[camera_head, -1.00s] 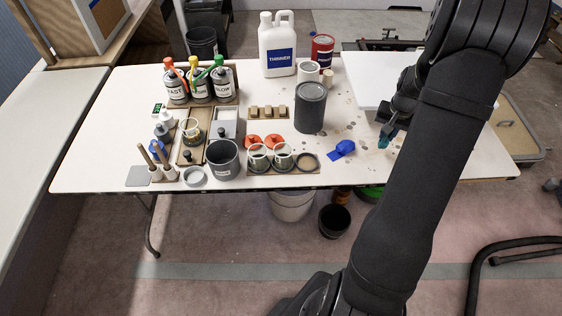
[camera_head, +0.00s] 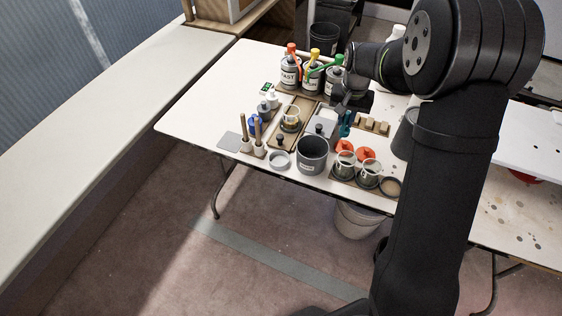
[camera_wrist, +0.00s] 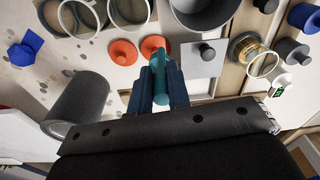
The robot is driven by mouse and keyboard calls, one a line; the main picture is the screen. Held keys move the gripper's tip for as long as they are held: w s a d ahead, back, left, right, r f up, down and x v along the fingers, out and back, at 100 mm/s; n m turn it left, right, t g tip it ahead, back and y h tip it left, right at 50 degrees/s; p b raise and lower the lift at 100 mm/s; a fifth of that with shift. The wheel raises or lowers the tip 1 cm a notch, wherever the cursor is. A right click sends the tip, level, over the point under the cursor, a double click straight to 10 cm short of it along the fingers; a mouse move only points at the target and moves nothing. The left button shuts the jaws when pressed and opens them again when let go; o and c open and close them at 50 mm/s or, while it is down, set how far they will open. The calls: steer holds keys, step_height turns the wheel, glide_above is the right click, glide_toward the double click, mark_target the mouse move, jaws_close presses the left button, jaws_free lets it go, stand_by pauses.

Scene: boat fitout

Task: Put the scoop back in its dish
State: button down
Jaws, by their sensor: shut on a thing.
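My gripper (camera_head: 345,112) is shut on a teal scoop (camera_head: 346,124) above the back middle of the table. In the wrist view the teal scoop (camera_wrist: 160,88) sits between the two fingers, pointing towards the orange discs; its far end is partly hidden. A pale grey box (camera_head: 323,127) with a dark knob is just left of the scoop; it also shows in the wrist view (camera_wrist: 196,66). A shallow grey round dish (camera_head: 280,160) stands at the table's front edge, left of the dark grey pot (camera_head: 312,155). I cannot tell which is the scoop's dish.
Bottles with coloured tops (camera_head: 312,72) stand behind the gripper. Orange discs (camera_wrist: 122,52) and glass cups (camera_head: 369,174) lie to the right in the head view. A large grey can (camera_wrist: 80,103) is close in the wrist view. An amber cup (camera_head: 291,118) stands on a wooden tray.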

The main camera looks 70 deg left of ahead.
steer(key=s+a+n, duration=0.1)
steer(key=s+a, duration=0.1)
steer(key=s, duration=0.8)
steer(key=s+a+n, duration=0.2)
steer(key=s, duration=0.7)
steer(key=shift+s+a+f, duration=0.1)
steer(key=shift+s+f, duration=0.05)
steer(key=shift+f, duration=1.4)
steer(key=shift+s+a+f, duration=0.1)
steer(key=shift+f, duration=1.4)
steer(key=shift+s+f, duration=0.15)
steer(key=shift+f, duration=1.4)
steer(key=shift+f, duration=0.15)
steer(key=c, duration=1.4)
jaws_free()
steer(key=shift+o, duration=0.2)
